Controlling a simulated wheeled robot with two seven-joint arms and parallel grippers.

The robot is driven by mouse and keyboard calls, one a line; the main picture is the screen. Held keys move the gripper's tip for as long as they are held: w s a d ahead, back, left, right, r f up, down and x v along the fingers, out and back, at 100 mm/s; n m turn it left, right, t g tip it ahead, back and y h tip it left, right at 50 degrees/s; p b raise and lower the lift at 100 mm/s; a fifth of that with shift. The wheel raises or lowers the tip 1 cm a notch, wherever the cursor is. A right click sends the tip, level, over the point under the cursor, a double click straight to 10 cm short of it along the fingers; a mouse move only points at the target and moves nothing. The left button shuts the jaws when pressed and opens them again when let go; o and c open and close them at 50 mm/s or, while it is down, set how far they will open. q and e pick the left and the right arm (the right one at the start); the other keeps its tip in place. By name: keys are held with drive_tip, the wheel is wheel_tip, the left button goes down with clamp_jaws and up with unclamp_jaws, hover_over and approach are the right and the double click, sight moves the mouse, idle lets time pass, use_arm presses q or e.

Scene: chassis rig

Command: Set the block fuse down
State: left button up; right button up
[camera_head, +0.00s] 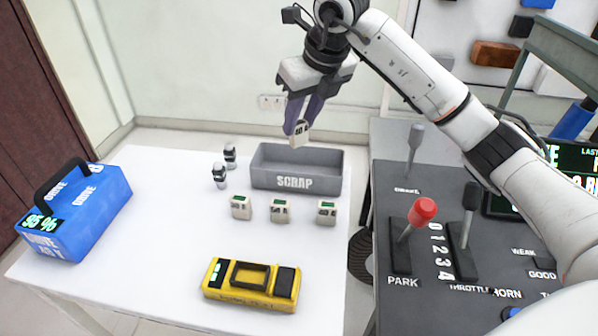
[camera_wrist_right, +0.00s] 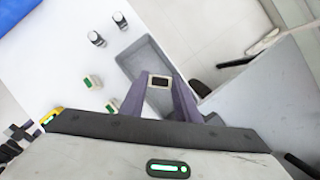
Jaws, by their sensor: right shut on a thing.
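The block fuse (camera_head: 300,131) is a small cream block with dark lettering. My right gripper (camera_head: 299,124) is shut on it and holds it in the air above the back right part of the grey SCRAP bin (camera_head: 294,183). In the right wrist view the fuse (camera_wrist_right: 160,81) sits between the purple fingers, its dark-topped end facing the camera, with the bin (camera_wrist_right: 140,50) below. No other block is seen inside the bin, though its floor is partly hidden. My left gripper is not in view.
Three cream blocks with green tops (camera_head: 280,210) stand in front of the bin. Two small dark-and-white cylinders (camera_head: 220,175) stand left of it. A yellow device (camera_head: 251,285) and a blue DRIVE case (camera_head: 75,210) are on the white table (camera_head: 160,250). A lever console (camera_head: 425,240) stands right.

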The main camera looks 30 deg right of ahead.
wheel_tip(320, 180, down, 9)
drive_tip(key=shift+f, duration=0.15)
idle(0.4)
drive_tip(key=o, duration=1)
drive_tip(key=shift+o, duration=0.2)
drive_tip(key=v, duration=1.2)
